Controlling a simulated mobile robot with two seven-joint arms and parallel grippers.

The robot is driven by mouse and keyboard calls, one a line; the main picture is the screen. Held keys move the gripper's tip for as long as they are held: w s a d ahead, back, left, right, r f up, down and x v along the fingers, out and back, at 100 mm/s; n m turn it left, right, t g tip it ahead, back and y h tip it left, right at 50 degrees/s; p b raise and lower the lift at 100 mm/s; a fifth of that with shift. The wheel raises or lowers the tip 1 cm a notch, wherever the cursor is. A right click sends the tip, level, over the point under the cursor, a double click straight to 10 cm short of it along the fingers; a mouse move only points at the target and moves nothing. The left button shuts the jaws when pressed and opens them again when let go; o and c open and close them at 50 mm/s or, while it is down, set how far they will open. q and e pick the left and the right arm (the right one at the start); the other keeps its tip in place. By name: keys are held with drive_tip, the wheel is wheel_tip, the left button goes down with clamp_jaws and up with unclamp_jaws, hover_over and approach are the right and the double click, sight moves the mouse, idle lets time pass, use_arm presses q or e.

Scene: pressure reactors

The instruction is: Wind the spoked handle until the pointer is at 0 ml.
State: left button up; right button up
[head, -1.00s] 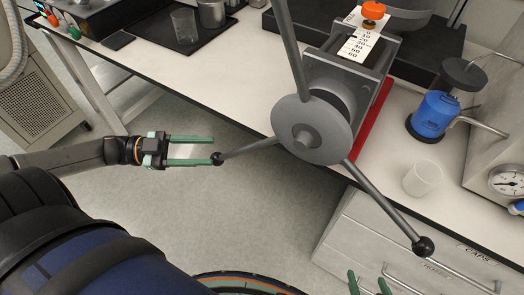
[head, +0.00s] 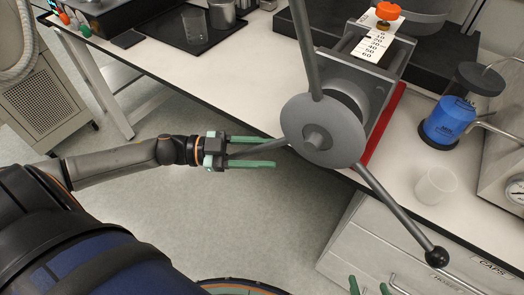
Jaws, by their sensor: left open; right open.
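The spoked handle (head: 322,130) has a round grey hub and three visible spokes. One points up out of frame, one runs to the lower right with a black ball knob (head: 437,257), and one points left. My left gripper (head: 280,153) is open, its green fingers above and below the left spoke; that spoke's knob is hidden by the gripper. I cannot tell whether the fingers touch the spoke. The white ml scale (head: 376,45) sits behind the hub; its pointer reading is too small to tell. My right gripper (head: 370,287) is open at the bottom edge, partly out of frame.
The handle's unit stands at the bench's front edge. A black tray (head: 185,44) with vessels lies at the back left. Drawers with handles are below the bench.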

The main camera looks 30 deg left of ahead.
use_arm(q)
clamp_jaws()
idle(0.3)
idle(1.1)
